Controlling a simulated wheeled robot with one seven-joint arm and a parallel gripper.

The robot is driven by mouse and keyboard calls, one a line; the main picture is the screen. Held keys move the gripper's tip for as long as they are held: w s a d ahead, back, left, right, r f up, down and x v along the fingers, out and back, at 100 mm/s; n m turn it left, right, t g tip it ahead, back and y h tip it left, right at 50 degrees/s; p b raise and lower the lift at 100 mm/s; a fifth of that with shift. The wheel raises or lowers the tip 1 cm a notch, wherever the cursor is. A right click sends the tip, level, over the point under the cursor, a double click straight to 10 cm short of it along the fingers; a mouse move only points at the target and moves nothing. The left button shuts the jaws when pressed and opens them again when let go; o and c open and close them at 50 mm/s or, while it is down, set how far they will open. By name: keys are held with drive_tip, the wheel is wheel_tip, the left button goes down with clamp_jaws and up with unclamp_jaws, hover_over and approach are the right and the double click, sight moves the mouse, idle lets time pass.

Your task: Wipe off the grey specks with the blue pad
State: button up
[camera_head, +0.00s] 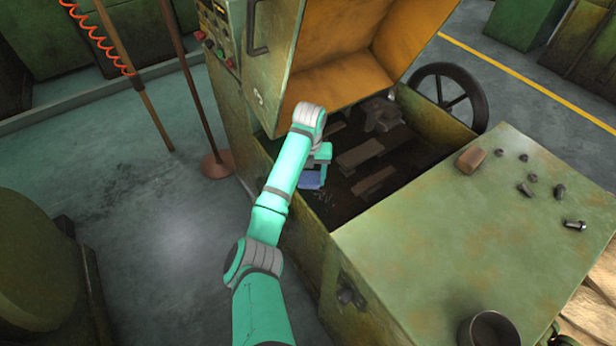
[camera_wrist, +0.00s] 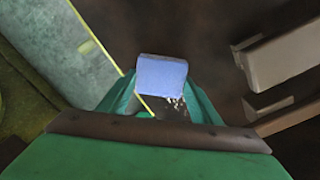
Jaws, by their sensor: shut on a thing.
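The blue pad (camera_head: 312,179) is in my gripper (camera_head: 318,165), inside the open well of the green machine. In the wrist view the pad (camera_wrist: 162,75) sits between the fingertips of my gripper (camera_wrist: 160,92), which is shut on it. Grey specks (camera_wrist: 178,103) show as small pale bits just beside the pad's lower right edge. In the head view they are a faint patch (camera_head: 325,196) just below the pad. Whether the pad touches the dark floor of the well, I cannot tell. Any specks under the pad are hidden.
Metal blocks (camera_head: 360,155) stand in the well right of my gripper; one pale block (camera_wrist: 285,55) is close in the wrist view. The well's green wall (camera_head: 310,215) is near on the left. A raised orange-lined lid (camera_head: 350,50) stands behind. Bolts lie on the green top (camera_head: 440,230).

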sight(326, 205)
drive_tip(key=shift+s+d+r, duration=0.1)
drive_tip(key=shift+s+d, duration=0.45)
drive_tip(key=shift+s, duration=0.3)
drive_tip(key=shift+s+d, duration=0.55)
drive_tip(key=shift+s, duration=0.25)
drive_tip(key=shift+s+d, duration=0.75)
drive_tip(key=shift+s, duration=0.35)
drive_tip(key=shift+s+d, duration=0.7)
drive_tip(key=shift+s, duration=0.45)
drive_tip(key=shift+s+d, duration=0.75)
drive_tip(key=shift+s, duration=0.35)
drive_tip(key=shift+f, duration=0.2)
drive_tip(key=shift+w+a, duration=0.7)
drive_tip(key=shift+w, duration=0.25)
drive_tip(key=shift+w+a+r, duration=0.1)
drive_tip(key=shift+w+a, duration=0.4)
drive_tip(key=shift+w, duration=0.3)
drive_tip(key=shift+w+a+r, duration=0.1)
drive_tip(key=shift+w+a, duration=0.4)
drive_tip(key=shift+w, duration=0.3)
drive_tip(key=shift+w+a, duration=0.5)
drive_tip(key=shift+w, duration=0.3)
drive_tip(key=shift+w+a+f, duration=0.1)
drive_tip(key=shift+w+a, duration=0.5)
drive_tip(key=shift+w, duration=0.25)
drive_tip(key=shift+w+a+f, duration=0.1)
drive_tip(key=shift+w+a, duration=0.45)
drive_tip(key=shift+w, duration=0.25)
drive_tip(key=shift+r, duration=0.1)
drive_tip(key=shift+r, duration=2.95)
